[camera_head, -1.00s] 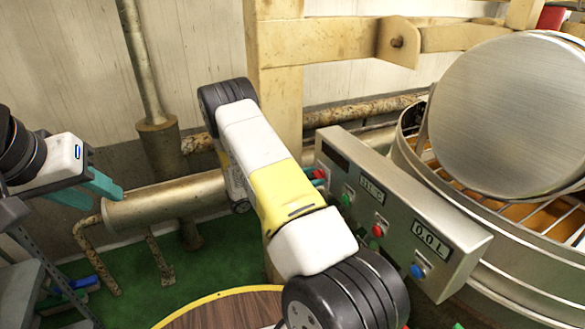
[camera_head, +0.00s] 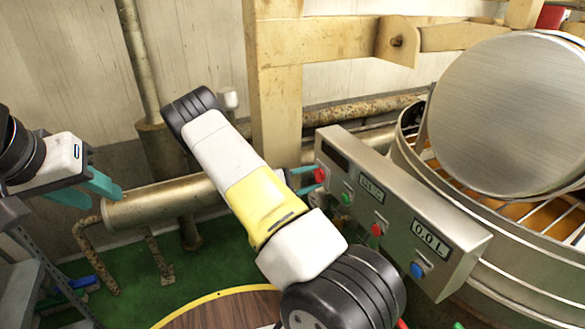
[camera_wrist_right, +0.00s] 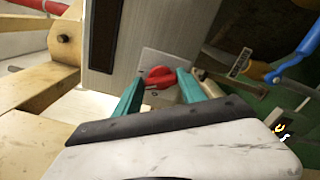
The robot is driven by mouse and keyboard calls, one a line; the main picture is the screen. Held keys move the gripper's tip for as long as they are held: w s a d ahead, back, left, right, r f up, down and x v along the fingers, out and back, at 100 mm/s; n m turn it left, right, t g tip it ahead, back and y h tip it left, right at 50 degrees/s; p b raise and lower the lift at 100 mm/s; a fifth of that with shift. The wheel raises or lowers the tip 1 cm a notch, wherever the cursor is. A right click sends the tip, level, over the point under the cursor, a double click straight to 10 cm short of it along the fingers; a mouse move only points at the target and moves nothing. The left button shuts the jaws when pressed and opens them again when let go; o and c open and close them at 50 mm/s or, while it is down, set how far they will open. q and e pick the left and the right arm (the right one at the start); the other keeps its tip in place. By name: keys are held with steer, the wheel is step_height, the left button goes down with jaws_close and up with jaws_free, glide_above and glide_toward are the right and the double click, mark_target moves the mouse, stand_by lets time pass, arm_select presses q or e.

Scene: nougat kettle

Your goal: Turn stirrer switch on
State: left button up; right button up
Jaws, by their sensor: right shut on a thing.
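The grey control panel (camera_head: 400,215) is mounted in front of the kettle. A red rotary switch (camera_head: 320,174) sits on it near its left end, and it also shows in the right wrist view (camera_wrist_right: 159,77). No readable label shows which switch runs the stirrer. My right gripper (camera_head: 304,180) is shut on the red switch, its teal fingers on either side of it in the right wrist view (camera_wrist_right: 160,88). My left gripper (camera_head: 88,188) is open and empty at the far left, away from the panel.
The panel also has a green button (camera_head: 347,198), a red button (camera_head: 376,230), a blue button (camera_head: 417,270) and displays. The kettle (camera_head: 470,235) with its raised round lid (camera_head: 510,115) stands at the right. A wooden post (camera_head: 275,100) stands behind my right arm.

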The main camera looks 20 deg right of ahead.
steer(key=m, duration=0.5)
steer(key=shift+f+m, duration=0.15)
steer(key=shift+m, duration=0.25)
stand_by(0.4)
steer(key=o, duration=1.4)
steer(key=shift+c, duration=0.2)
steer(key=a, duration=0.8)
steer(key=shift+s, duration=0.35)
